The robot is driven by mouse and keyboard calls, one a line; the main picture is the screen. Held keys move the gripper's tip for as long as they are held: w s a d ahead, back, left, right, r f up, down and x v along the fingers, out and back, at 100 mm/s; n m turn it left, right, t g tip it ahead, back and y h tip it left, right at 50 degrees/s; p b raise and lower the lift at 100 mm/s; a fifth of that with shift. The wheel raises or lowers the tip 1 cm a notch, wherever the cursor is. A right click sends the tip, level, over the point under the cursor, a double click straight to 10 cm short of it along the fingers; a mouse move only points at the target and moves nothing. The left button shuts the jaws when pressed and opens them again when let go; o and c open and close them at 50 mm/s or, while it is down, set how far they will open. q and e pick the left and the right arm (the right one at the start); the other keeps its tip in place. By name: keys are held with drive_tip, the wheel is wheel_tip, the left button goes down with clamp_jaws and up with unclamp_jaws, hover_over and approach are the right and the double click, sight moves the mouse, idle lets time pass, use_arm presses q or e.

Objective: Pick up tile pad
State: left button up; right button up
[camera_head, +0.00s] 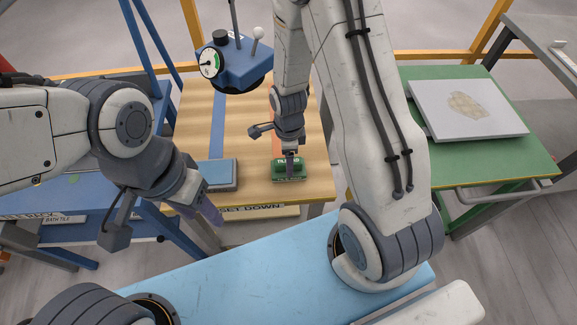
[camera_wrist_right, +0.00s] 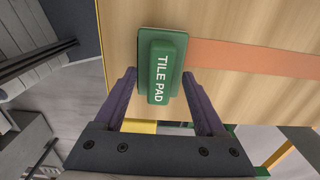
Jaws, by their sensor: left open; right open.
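The tile pad (camera_head: 289,170) is a small green block with a raised grip on a wider green base. It lies on the wooden table near its front edge, at the end of an orange stripe. In the right wrist view the tile pad (camera_wrist_right: 161,72) shows white "TILE PAD" lettering. My right gripper (camera_wrist_right: 154,95) is open, with its two purple fingers on either side of the grip's near end; I cannot tell whether they touch it. My left gripper (camera_head: 208,207) is open and empty, in front of the wooden table's left front corner.
A blue-grey block (camera_head: 217,174) lies left of the pad. A green table (camera_head: 470,145) at right bears a pale slab (camera_head: 490,118). A blue table (camera_head: 90,200) is at left.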

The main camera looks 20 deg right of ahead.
drive_tip(key=shift+f, duration=0.6)
clamp_jaws()
drive_tip(key=shift+r, duration=0.1)
drive_tip(key=shift+w+r, duration=0.1)
drive_tip(key=shift+r, duration=0.55)
wheel_tip(320, 180, up, 3)
drive_tip(key=s+d+r+b, duration=0.1)
drive_tip(key=s+d+r, duration=0.4)
drive_tip(key=d, duration=0.5)
drive_tip(key=shift+s+r, duration=0.35)
drive_tip(key=shift+r, duration=0.45)
drive_tip(key=shift+d, duration=0.1)
